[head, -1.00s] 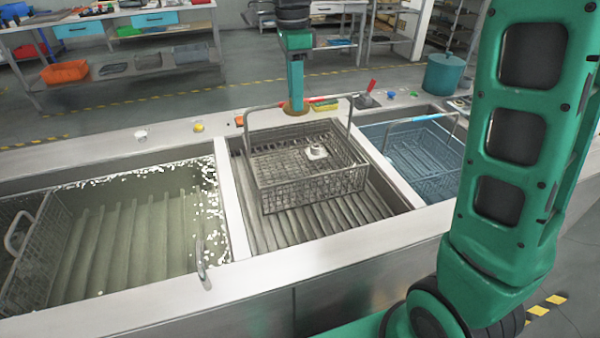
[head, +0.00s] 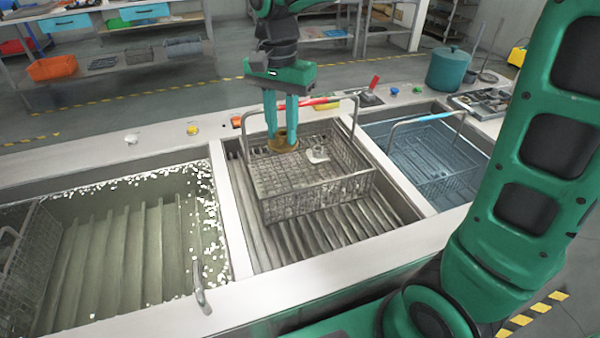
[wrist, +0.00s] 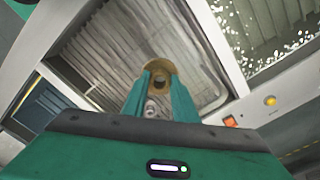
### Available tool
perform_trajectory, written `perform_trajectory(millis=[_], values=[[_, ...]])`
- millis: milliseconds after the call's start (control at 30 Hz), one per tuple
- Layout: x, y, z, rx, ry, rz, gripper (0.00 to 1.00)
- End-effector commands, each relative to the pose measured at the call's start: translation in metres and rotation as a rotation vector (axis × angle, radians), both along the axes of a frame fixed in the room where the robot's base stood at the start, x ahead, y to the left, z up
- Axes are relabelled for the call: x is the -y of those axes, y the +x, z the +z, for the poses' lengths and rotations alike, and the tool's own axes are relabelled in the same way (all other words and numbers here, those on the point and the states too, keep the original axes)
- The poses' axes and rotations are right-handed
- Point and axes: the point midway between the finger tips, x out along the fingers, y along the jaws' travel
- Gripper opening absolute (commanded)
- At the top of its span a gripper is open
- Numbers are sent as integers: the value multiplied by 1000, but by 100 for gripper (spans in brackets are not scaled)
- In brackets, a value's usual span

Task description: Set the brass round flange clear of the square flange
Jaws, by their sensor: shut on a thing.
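My gripper (head: 281,135) is shut on the brass round flange (head: 283,147) in the far left part of the wire basket (head: 330,190). Its teal fingers point down, and I cannot tell whether the flange touches the basket floor. The pale metal square flange (head: 317,155) lies in the basket to the right of the brass one, with a visible gap between them. In the wrist view the brass flange (wrist: 157,67) shows at the fingertips (wrist: 158,85).
The basket's raised handle (head: 357,112) arches near my gripper, and its mesh walls surround the flanges. A liquid-filled tank (head: 130,235) lies left; a blue tank with another basket (head: 430,160) lies right. Small coloured knobs and tools line the back rim (head: 160,138).

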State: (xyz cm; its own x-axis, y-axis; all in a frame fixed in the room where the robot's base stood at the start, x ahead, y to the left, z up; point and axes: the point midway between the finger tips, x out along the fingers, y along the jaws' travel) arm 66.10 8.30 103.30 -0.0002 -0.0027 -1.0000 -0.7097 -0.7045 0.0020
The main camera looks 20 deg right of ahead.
Motion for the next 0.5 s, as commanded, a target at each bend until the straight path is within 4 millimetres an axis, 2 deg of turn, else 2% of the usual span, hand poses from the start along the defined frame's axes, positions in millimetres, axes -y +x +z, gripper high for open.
perform_trajectory(millis=[167, 500], values=[[6, -3, -23, -5, 1, 17, 0], [14, -2, -100, -5, 1, 1, 0]])
